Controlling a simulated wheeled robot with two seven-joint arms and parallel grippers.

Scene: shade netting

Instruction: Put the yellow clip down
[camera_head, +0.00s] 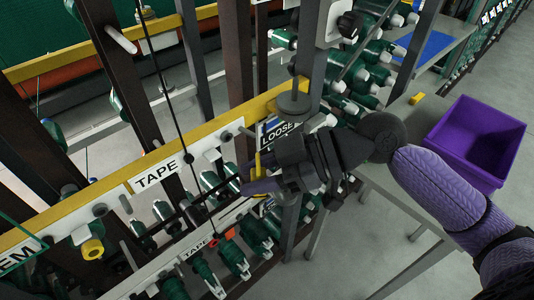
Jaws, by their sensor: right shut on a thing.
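My right arm comes in from the right with purple and black links. Its right gripper (257,180) is at the front of the rack, by the LOOSE sign (278,130). It is shut on a thin yellow piece that looks like the yellow clip (257,164), which stands up between the purple fingertips. The lower part of the clip is hidden by the fingers. I cannot tell whether the clip touches the rack behind it. A small yellow block (417,98) lies on the grey table (393,182) at the right. My left gripper is not in view.
The rack's yellow rail (190,145) carries a TAPE sign (157,176). Green spools (258,232) sit on pegs below it, with more at the upper right. Dark posts rise through the rack. Grey floor is clear at the right.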

